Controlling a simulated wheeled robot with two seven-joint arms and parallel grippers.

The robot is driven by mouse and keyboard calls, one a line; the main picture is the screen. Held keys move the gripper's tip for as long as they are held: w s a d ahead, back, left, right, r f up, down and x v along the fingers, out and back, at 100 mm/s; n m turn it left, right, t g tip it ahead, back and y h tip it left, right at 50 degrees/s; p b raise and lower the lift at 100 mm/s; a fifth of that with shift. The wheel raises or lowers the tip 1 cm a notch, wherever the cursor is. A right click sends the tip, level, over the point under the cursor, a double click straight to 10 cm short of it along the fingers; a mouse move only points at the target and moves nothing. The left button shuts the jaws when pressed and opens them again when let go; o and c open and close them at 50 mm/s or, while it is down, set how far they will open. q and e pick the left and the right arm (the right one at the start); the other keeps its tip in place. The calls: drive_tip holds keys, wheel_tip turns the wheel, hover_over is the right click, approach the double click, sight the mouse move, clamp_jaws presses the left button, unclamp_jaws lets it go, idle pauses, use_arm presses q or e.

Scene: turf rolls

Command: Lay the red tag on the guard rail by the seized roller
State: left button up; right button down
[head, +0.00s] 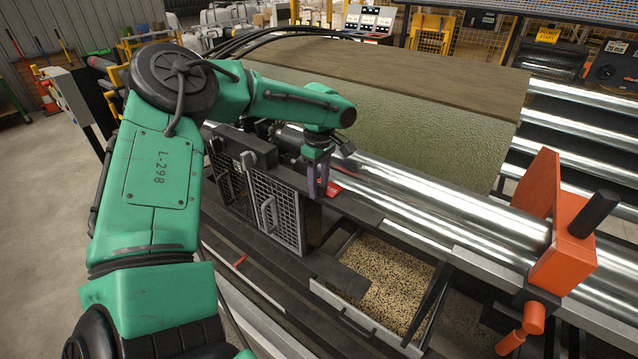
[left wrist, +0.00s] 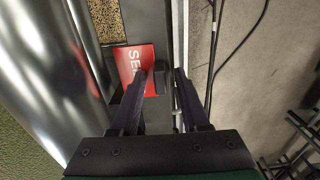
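The red tag (head: 333,187) lies on the dark guard rail (head: 355,208) beside the shiny metal roller (head: 440,197). In the left wrist view the tag (left wrist: 133,68) shows white letters, part of them hidden by one finger. My left gripper (head: 318,181) points down right beside the tag. My right gripper is in neither view.
Mesh guard panels (head: 275,212) stand below the left gripper. A tray of grain (head: 395,280) sits under the rail. An orange clamp-like block (head: 567,245) with a black handle straddles the rollers at right. A green turf sheet (head: 420,130) rises behind the roller.

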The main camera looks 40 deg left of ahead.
sight(319, 184)
use_arm(q)
drive_tip(key=shift+r, duration=0.25)
wheel_tip(319, 184, up, 12)
drive_tip(key=b, duration=0.1)
drive_tip(key=shift+f, duration=0.1)
